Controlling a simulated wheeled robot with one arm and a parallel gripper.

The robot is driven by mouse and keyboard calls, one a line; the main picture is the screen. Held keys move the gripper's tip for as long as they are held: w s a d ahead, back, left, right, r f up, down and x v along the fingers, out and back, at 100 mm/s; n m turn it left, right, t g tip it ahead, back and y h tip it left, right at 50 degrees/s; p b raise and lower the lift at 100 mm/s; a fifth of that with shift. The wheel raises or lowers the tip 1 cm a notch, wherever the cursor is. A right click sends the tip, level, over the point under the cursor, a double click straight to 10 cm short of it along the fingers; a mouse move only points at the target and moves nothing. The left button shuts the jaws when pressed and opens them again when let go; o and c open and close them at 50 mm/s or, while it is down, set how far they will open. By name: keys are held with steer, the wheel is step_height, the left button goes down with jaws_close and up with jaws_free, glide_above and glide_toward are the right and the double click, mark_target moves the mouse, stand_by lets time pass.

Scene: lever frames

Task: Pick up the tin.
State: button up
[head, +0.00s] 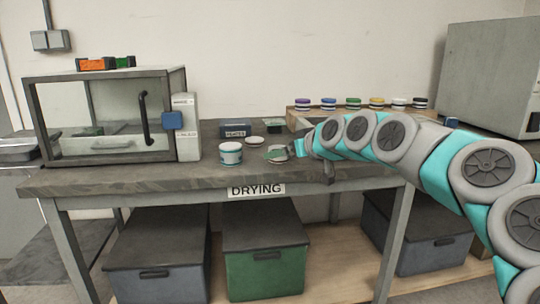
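A small round tin (231,154), white with a teal band, stands upright on the worktop, just right of the glass-fronted cabinet. My gripper (308,157) is at the end of the teal and grey arm, which reaches in from the right. It is above or near the worktop, right of the tin and apart from it. The fingers are small and dark, partly hidden by the arm, so their opening is unclear.
The glass-fronted cabinet (105,125) stands left of the tin. A flat white round piece (254,140), a green piece (275,155) and a dark blue box (235,130) lie nearby. Several small colour-banded jars (354,103) line a raised shelf behind. The worktop's front edge (140,185) is bare.

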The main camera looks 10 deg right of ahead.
mark_target(273, 149)
steer(key=shift+t, duration=0.3)
steer(key=w, duration=0.4)
steer(key=shift+d+f, duration=0.2)
steer(key=shift+d, duration=0.2)
steer(key=shift+a+p+x, duration=0.1)
steer(key=shift+p+x, duration=0.25)
steer(key=shift+x, duration=1.05)
steer(key=shift+a+p+x, duration=0.15)
steer(key=shift+p+x, duration=0.15)
steer(key=shift+x, duration=1.1)
steer(key=shift+r, duration=0.15)
steer(key=c, duration=1.5)
